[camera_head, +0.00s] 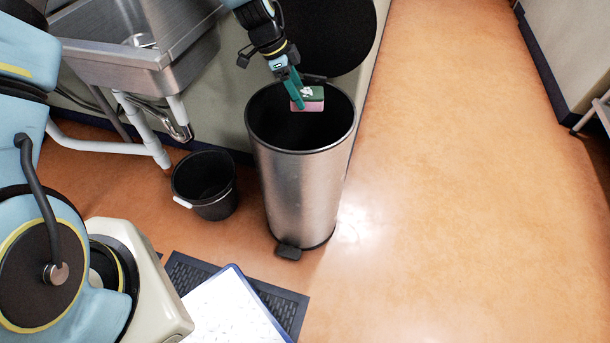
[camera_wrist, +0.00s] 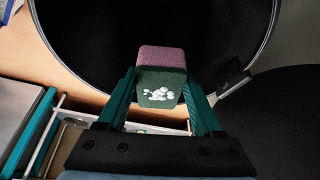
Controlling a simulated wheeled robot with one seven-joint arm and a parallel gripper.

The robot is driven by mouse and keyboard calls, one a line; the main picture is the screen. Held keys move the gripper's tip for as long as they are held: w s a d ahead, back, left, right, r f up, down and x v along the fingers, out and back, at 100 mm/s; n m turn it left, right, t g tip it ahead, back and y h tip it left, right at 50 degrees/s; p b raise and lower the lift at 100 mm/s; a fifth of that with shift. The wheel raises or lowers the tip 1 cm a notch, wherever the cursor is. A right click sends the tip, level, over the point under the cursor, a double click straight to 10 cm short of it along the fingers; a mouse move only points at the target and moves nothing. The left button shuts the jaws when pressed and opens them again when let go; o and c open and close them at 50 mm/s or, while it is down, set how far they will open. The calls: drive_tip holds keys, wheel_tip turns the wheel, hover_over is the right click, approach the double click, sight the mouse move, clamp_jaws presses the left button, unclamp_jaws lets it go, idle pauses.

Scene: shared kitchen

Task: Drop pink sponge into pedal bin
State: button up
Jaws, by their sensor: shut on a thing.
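The sponge (camera_head: 309,104) is pink with a dark green layer that carries a white patch. It also shows in the wrist view (camera_wrist: 161,62), between the two green fingers. My gripper (camera_head: 297,92) is shut on it; the fingers also show in the wrist view (camera_wrist: 160,98). The pedal bin (camera_head: 295,190) is a tall steel cylinder with a black rim and a pedal at its foot. Its round black lid (camera_head: 325,35) stands open behind it. The sponge is over the bin's dark opening in both views. The bin's inside is too dark to make out.
A small black bucket (camera_head: 205,185) stands on the floor left of the bin. A steel sink (camera_head: 140,50) with white pipes (camera_head: 140,130) is at the upper left. A dark mat (camera_head: 285,305) and a white board with a blue edge (camera_head: 230,310) lie in front. The floor to the right is clear.

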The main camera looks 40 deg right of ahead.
wheel_tip(320, 180, down, 2)
drive_tip(key=shift+f+b, duration=0.1)
drive_tip(key=shift+b, duration=0.3)
drive_tip(key=o, duration=1.6)
drive_tip(key=v, duration=0.7)
drive_tip(key=shift+r, duration=0.3)
